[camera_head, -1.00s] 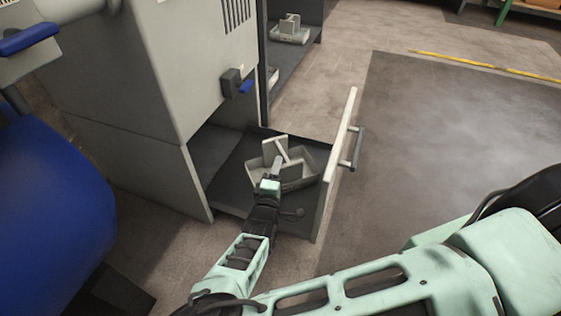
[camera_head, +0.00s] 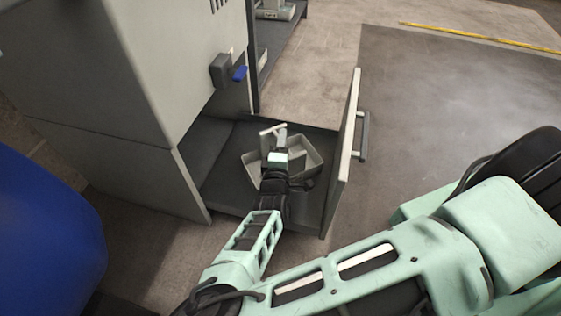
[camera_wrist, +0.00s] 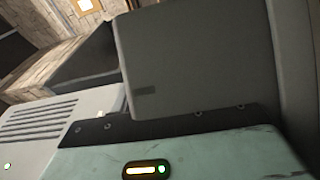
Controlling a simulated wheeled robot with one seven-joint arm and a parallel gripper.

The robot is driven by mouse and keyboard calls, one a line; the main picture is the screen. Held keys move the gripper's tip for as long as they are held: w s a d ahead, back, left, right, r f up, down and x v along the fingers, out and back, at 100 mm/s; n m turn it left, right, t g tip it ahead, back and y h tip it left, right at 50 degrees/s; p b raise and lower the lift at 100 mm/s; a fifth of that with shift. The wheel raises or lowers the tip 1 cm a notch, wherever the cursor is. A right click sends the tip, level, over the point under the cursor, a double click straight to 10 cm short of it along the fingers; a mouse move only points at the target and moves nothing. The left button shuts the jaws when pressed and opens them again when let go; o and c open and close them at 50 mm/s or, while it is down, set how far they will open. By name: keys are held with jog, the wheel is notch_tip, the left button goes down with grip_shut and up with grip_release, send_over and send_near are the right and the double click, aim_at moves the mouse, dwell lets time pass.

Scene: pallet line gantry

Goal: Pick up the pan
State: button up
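The pan (camera_head: 252,172) is a shallow grey tray with an upright light-grey piece (camera_head: 271,130) standing up from it. It sits in the open drawer (camera_head: 228,199) in the head view. My gripper (camera_head: 281,137) reaches over the pan's middle, at the upright piece, and my wrist covers part of the pan. The fingertips are too small and covered to show whether they are open or shut on it. In the wrist view, a large flat grey surface (camera_wrist: 200,60) fills the middle close to the camera; I cannot tell which part it is.
The drawer's upright front panel (camera_head: 342,150) with its bar handle (camera_head: 361,136) stands close to the right of my wrist. A blue rounded object (camera_head: 45,230) is at lower left.

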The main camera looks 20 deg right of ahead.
grip_shut()
